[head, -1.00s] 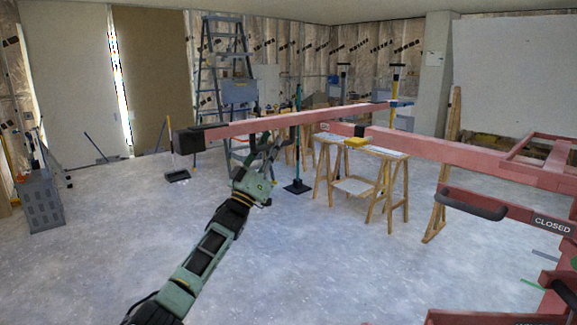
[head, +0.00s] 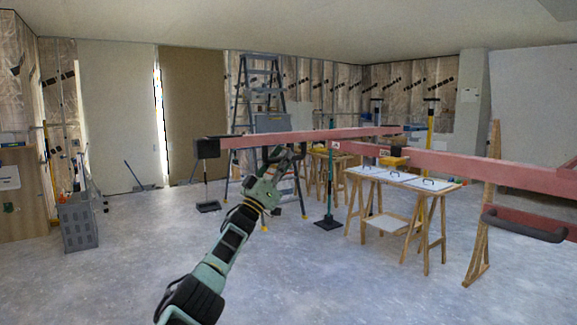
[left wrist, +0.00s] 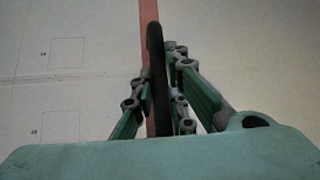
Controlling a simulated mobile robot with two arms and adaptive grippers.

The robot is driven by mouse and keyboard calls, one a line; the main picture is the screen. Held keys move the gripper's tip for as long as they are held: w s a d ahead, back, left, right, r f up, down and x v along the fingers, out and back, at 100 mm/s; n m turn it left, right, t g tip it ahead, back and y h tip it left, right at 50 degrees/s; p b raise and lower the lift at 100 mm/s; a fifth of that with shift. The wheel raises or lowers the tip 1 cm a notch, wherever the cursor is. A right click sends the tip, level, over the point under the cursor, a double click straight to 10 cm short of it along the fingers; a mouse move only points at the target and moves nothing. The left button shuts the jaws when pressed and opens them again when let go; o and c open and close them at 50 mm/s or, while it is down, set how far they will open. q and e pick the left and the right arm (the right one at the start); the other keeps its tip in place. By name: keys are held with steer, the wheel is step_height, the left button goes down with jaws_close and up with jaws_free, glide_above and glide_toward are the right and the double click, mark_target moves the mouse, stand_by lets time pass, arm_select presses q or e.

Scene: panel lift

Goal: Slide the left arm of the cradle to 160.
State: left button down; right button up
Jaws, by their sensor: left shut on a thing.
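The cradle's left arm is a long red bar (head: 340,136) with a black end cap (head: 208,148), level across the middle of the head view. My left gripper (head: 279,155) is just below this bar, towards its capped end. In the left wrist view its fingers (left wrist: 158,82) are shut on a dark handle (left wrist: 155,48), with a strip of the red bar (left wrist: 147,10) beyond. No scale figure can be read on the bar. My right gripper is not in view.
Another red beam (head: 475,167) runs to the right edge, above a black handle (head: 525,226). A sawhorse table (head: 400,180), a teal post on a black foot (head: 329,205), a ladder (head: 240,130) and a grey crate (head: 78,225) stand around. The floor (head: 130,280) at left is clear.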

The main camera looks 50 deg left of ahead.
arm_select(q)
steer(key=shift+w+a, duration=0.1)
stand_by(0.5)
steer(key=c, duration=1.7)
jaws_free()
steer(key=shift+v, duration=6.05)
